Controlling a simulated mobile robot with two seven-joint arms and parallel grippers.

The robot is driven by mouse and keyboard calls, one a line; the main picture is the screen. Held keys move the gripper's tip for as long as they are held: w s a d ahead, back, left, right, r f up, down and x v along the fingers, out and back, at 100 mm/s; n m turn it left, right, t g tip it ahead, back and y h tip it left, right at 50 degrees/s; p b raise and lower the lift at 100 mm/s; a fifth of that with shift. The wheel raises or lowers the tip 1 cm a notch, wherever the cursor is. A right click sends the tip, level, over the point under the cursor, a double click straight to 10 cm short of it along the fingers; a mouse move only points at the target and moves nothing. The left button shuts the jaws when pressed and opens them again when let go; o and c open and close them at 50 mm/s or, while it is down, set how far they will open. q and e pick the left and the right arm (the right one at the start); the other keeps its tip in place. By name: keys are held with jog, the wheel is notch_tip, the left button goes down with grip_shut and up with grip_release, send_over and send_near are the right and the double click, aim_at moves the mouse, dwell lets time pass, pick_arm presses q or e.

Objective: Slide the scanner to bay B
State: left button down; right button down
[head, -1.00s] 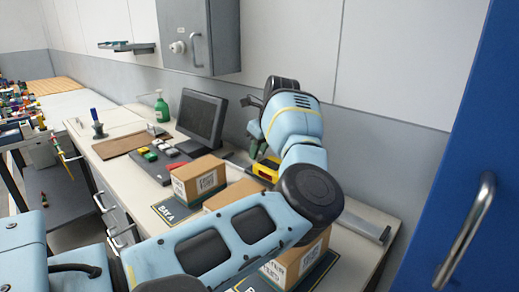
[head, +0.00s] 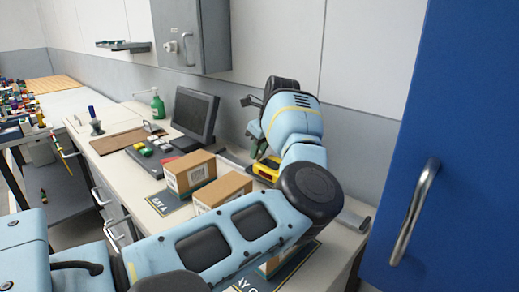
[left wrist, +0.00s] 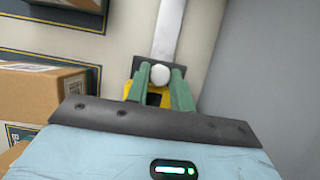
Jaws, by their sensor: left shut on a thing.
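The yellow and dark scanner (head: 266,171) sits on the rail at the back of the bench; it also shows in the left wrist view (left wrist: 154,98). My left gripper (head: 254,140) is shut on its pale round knob (left wrist: 160,75), between the green fingers. The rail (left wrist: 168,28) runs on beyond the scanner. The scanner stands roughly behind the middle carton (head: 222,190); exact alignment cannot be told. The bay A mat (head: 160,206) is at left and the bay C mat (head: 245,286) at right. The bay B label is hidden in the head view. My right gripper is not in view.
Cartons stand along the bays, one on bay A (head: 188,172). A monitor (head: 194,115) and a green bottle (head: 158,106) are farther left. A blue door (head: 445,130) with a metal handle (head: 415,212) stands close at right. A grey wall cabinet (head: 192,35) hangs above.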

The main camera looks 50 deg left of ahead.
aim_at(266, 160)
pick_arm(q)
jog(key=c, duration=1.2)
grip_release()
jog(key=shift+c, duration=0.2)
jog(key=shift+v, duration=3.9)
jog(key=shift+f, duration=0.1)
